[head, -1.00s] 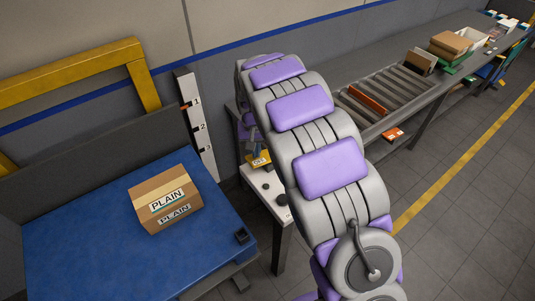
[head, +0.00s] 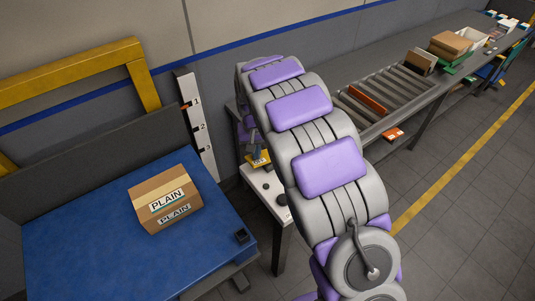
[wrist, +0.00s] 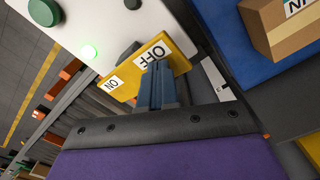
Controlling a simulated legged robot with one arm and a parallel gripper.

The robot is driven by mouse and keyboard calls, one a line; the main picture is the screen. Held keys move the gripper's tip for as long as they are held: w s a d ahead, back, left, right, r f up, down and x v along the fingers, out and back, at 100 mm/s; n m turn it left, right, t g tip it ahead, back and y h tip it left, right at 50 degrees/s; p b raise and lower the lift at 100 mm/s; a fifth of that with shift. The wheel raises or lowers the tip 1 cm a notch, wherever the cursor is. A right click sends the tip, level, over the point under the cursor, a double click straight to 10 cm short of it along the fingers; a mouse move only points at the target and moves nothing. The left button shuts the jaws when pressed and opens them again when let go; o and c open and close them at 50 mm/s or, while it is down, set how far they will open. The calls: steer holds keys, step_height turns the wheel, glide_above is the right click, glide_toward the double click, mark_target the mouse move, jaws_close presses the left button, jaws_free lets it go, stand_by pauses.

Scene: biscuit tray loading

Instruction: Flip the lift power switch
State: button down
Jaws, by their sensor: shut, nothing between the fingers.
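The yellow switch plate (wrist: 131,72) with OFF and ON labels is on a white panel (wrist: 75,22) in the wrist view. It also shows in the head view (head: 260,160), partly behind my arm. My gripper (wrist: 158,68) is shut and empty, its blue-grey fingertips over the plate just beside the OFF label. The switch lever itself is not visible; the fingers may hide it. I cannot tell whether they touch it. In the head view my arm mostly hides my gripper.
A dark green button (wrist: 44,12) is on the panel. A box marked PLAIN (head: 166,200) lies on the blue lift platform (head: 75,240), beside a white post numbered 1 to 3 (head: 196,125). A roller conveyor (head: 385,100) stands at right.

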steer(key=shift+f, duration=0.9)
stand_by(0.5)
steer(key=shift+r+p, duration=1)
steer(key=shift+r, duration=2.45)
